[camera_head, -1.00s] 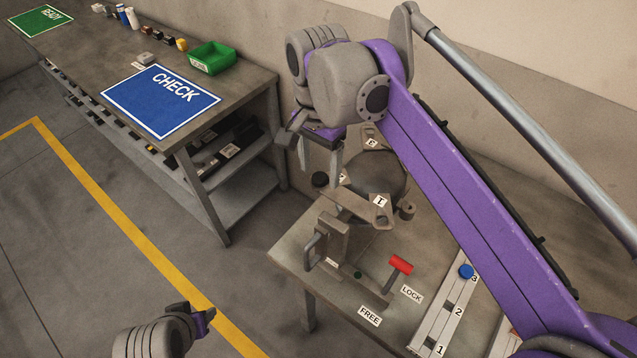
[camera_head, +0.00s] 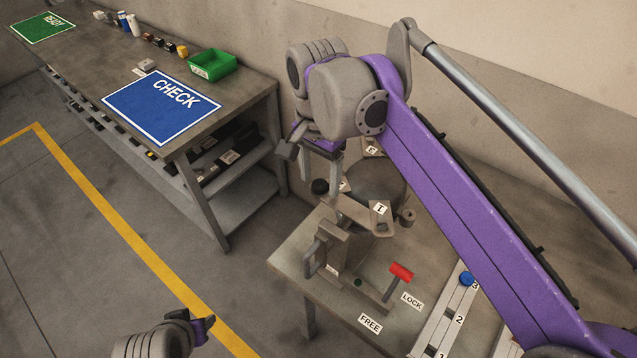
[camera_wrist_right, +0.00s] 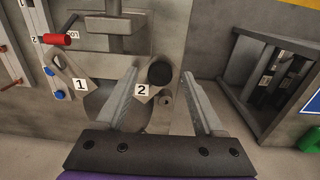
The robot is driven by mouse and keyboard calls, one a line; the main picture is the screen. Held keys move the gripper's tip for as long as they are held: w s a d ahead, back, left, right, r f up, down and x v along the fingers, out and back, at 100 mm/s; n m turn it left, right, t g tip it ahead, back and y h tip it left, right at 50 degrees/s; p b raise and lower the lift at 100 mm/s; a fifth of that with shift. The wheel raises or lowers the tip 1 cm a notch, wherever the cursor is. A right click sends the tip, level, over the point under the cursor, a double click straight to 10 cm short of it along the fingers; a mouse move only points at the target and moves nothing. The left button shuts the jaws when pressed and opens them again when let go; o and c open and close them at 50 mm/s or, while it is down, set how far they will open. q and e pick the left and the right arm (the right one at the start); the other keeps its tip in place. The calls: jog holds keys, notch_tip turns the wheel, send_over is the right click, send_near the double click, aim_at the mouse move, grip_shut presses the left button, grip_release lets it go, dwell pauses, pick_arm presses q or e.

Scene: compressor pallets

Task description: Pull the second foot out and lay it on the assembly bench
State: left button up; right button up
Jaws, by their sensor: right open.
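The compressor (camera_head: 375,182) stands in a fixture on the bench (camera_head: 290,253) at right, with flat brackets around it. The bracket labelled 1 (camera_head: 380,209) faces me. The foot labelled 2 (camera_wrist_right: 142,91) shows in the right wrist view, beside a black round cap (camera_wrist_right: 160,71), which is also in the head view (camera_head: 320,186). My right gripper (camera_head: 320,172) is open above this cap. In the wrist view its fingers (camera_wrist_right: 159,76) stand left and right of the cap, with no visible grip. My left gripper (camera_head: 203,326) is low at the left, its jaws unclear.
A red-handled lever (camera_head: 401,271) stands near the LOCK and FREE labels. A numbered rail (camera_head: 450,322) holds a blue piece (camera_head: 467,278). The other bench (camera_head: 230,88) carries a blue CHECK mat (camera_head: 162,103), a green bin (camera_head: 212,65) and small parts.

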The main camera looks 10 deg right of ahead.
aim_at(319, 184)
pick_arm(q)
jog(key=shift+r, duration=0.2)
dwell(0.5)
pick_arm(e)
grip_shut()
dwell(0.3)
pick_arm(q)
jog(key=shift+r+p, duration=0.15)
jog(key=shift+p, duration=0.15)
pick_arm(e)
jog(key=shift+r, duration=0.15)
dwell(0.8)
pick_arm(q)
jog(key=shift+w+r+p, duration=0.3)
jog(key=shift+r+p, duration=0.35)
jog(key=shift+r, duration=0.2)
jog(key=shift+w+r+p, duration=0.3)
jog(key=shift+r+p, duration=0.35)
jog(key=shift+r, duration=0.25)
jog(key=shift+w+r+p, duration=0.3)
jog(key=shift+r+p, duration=0.35)
jog(key=shift+r, duration=0.2)
pick_arm(e)
jog(key=shift+w+r, duration=0.1)
jog(key=shift+r, duration=2.75)
